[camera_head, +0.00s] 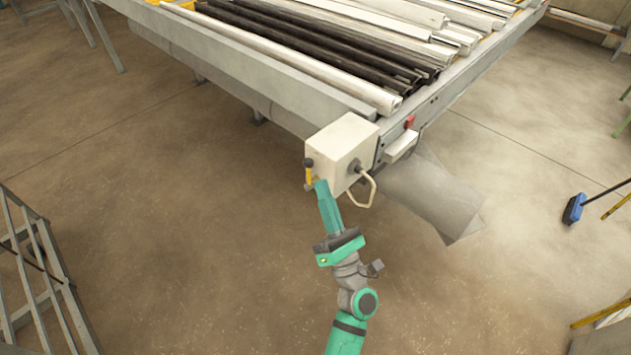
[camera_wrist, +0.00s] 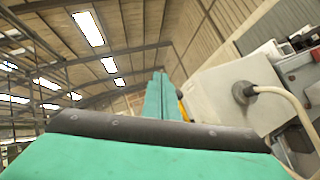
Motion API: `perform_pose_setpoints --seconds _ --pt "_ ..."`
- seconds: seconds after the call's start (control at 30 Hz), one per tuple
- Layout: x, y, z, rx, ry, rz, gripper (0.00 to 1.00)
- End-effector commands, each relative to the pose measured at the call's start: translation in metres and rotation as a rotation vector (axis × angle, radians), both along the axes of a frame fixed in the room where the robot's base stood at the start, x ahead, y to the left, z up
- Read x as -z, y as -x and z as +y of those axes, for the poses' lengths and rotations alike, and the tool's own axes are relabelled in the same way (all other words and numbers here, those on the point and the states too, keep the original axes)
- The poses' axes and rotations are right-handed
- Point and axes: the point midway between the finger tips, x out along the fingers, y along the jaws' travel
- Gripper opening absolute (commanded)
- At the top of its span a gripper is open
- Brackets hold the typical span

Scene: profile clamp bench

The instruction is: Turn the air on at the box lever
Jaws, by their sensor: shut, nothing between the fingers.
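The pale box (camera_head: 340,146) is fixed at the near corner of the profile bench. A yellow lever (camera_head: 309,174) with a dark pivot shows on its left face, pointing down. My gripper (camera_head: 320,184) is shut and empty, with its green fingertips right at the lower end of the lever; I cannot tell whether they touch it. In the wrist view the shut green fingers (camera_wrist: 157,97) lie beside the box (camera_wrist: 235,90), and only a sliver of the yellow lever (camera_wrist: 183,107) shows behind them.
A cable (camera_head: 371,190) loops from the box's front face. The bench (camera_head: 260,72) carries several white and dark profiles. A grey sheet (camera_head: 432,192) hangs below the bench's right side. A metal rack (camera_head: 40,275) stands at left and a blue broom (camera_head: 574,208) at right. The floor between is clear.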

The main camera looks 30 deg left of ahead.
Motion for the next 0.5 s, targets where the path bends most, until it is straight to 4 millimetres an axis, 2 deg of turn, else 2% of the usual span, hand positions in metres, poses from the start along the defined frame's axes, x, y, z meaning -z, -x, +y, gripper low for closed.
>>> perform_pose_setpoints --seconds 0.2,0.5 --pt "-0.018 0.022 -0.029 -0.004 0.002 -0.001 0.00" --pt "-0.030 0.035 -0.049 -0.009 0.001 0.001 0.00"
